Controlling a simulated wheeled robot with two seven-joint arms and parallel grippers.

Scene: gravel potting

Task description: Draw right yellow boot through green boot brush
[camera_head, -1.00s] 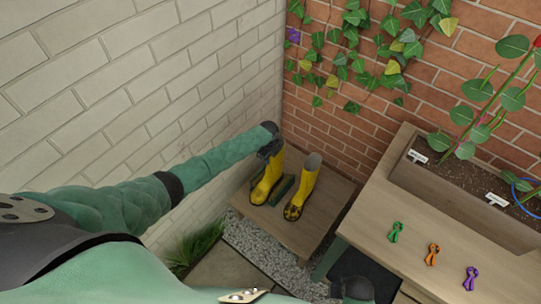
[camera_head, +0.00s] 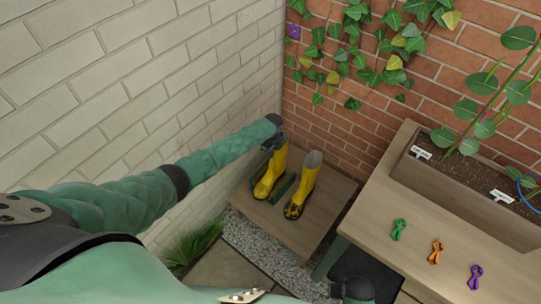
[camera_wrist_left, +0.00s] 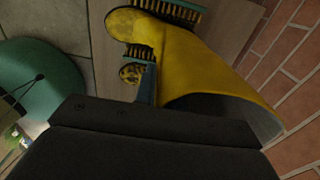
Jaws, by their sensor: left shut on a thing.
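Two yellow boots stand upright near the corner. My left gripper (camera_head: 272,142) is shut on the top of the left-hand boot (camera_head: 269,172). The green boot brush (camera_head: 282,189) shows beside that boot, with green parts on both sides of it. In the left wrist view the held boot (camera_wrist_left: 200,65) has its shaft open toward me, and its foot lies between two bristled brush parts (camera_wrist_left: 172,10). The right-hand boot (camera_head: 306,180) stands apart, with dark mud on its foot. My right gripper's fingers are not visible.
The boots and brush are on a low wooden platform (camera_head: 312,233) against brick walls. A wooden table (camera_head: 385,240) with a planter (camera_head: 455,190) and several small coloured items stands at right. A grass tuft (camera_head: 198,245) and gravel lie in front.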

